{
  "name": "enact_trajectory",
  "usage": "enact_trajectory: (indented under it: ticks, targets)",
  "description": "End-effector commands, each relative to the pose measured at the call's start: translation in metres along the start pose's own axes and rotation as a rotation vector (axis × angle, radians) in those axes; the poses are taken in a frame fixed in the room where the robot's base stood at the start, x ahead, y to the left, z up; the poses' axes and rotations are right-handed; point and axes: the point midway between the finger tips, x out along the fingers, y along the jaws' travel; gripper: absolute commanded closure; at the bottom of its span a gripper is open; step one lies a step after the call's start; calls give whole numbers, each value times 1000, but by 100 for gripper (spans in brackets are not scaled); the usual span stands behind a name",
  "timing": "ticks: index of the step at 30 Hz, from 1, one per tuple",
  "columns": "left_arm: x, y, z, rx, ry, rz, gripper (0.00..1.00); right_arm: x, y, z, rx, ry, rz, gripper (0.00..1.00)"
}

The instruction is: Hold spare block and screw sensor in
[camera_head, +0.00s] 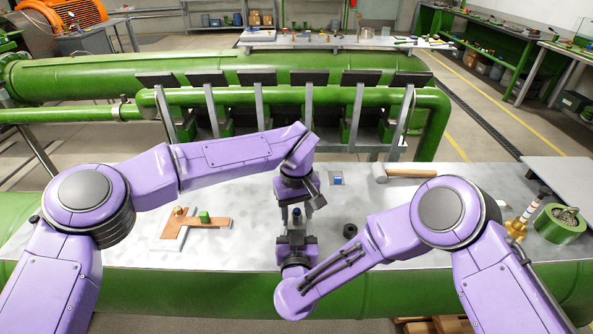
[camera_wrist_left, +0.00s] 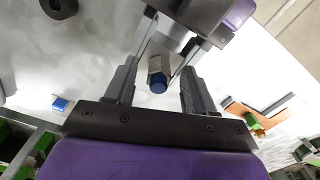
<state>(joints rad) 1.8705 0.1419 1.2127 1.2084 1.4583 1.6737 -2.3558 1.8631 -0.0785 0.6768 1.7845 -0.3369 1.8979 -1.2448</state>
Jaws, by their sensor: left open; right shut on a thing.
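A small metal hex-sided piece with a blue end (camera_wrist_left: 157,75), which looks like the sensor, is held in my right gripper (camera_wrist_left: 166,45). In the head view my right gripper (camera_head: 296,229) comes up from below, and the piece (camera_head: 297,213) stands above it. My left gripper (camera_head: 298,200) is right over it, pointing down. In the left wrist view, the open fingers of my left gripper (camera_wrist_left: 158,84) lie on either side of the piece, with gaps showing. A green block (camera_head: 205,217) sits on a brown L-shaped plate (camera_head: 190,232) on the table; I cannot tell if it is the spare block.
A blue piece (camera_head: 337,181) sits on the table (camera_head: 240,190) behind the grippers. A black ring (camera_head: 350,230) lies right of them.

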Motion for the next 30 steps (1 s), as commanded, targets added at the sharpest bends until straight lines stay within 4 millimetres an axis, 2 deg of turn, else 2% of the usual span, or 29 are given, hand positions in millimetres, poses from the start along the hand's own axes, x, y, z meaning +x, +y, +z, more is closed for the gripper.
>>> enact_trajectory:
  ticks: [9,10,12,23,30]
  targets:
    - [0,0,0,0,1,1,46,-1,-1,1,-1,-3,-3,86]
    - [0,0,0,0,1,1,46,-1,-1,1,0,-2,-4,40]
    - [0,0,0,0,1,1,46,-1,-1,1,0,-2,-3,18]
    - [-2,0,0,0,1,1,46,-3,-1,0,-1,-2,-4,17]
    - [-11,0,0,0,1,1,46,-26,-2,-2,-2,-3,-6,17]
